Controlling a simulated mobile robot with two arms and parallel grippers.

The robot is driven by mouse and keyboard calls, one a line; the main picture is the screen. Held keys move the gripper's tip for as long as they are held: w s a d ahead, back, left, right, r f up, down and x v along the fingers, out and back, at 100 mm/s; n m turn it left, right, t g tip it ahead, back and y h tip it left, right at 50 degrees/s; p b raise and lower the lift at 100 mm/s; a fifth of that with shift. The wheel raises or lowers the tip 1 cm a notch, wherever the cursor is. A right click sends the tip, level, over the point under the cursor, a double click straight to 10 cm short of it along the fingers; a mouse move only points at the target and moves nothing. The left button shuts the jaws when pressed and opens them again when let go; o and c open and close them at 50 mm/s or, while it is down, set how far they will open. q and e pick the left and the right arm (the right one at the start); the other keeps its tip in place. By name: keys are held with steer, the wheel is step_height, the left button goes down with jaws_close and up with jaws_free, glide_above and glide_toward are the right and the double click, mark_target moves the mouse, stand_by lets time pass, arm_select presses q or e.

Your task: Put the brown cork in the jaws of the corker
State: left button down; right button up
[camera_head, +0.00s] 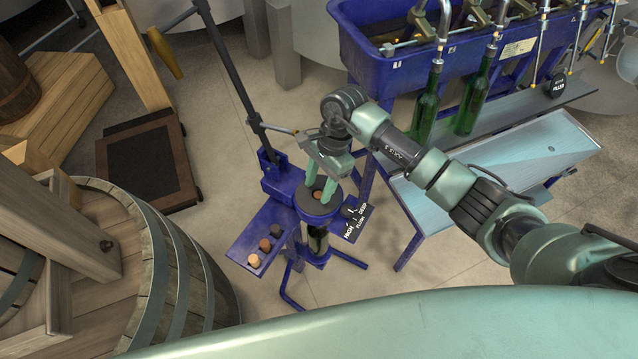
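The blue corker (282,184) stands in the middle, with a round dark head (308,207) on top and a long lever up to the left. My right gripper (319,194) points down at this head, with one finger on each side of a brown cork (317,195). The cork is at the head's opening; whether the fingers press on it is too small to tell. The corker's blue side tray (246,232) bears a light tan cork (253,260), a reddish-brown cork (265,245) and a dark grey cork (276,230). My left gripper is not in view.
A green bottle (317,240) stands under the corker's head. A blue filler trough (362,50) with green bottles (427,105) is behind right, beside a pale bench (500,160). A large barrel (190,265) is at left. Floor between is clear.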

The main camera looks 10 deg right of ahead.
steer(key=s+b+v, duration=0.1)
steer(key=b+v, duration=0.1)
steer(key=v, duration=0.5)
steer(key=shift+w+r, duration=0.45)
steer(key=shift+w, duration=0.1)
steer(key=shift+d, duration=0.1)
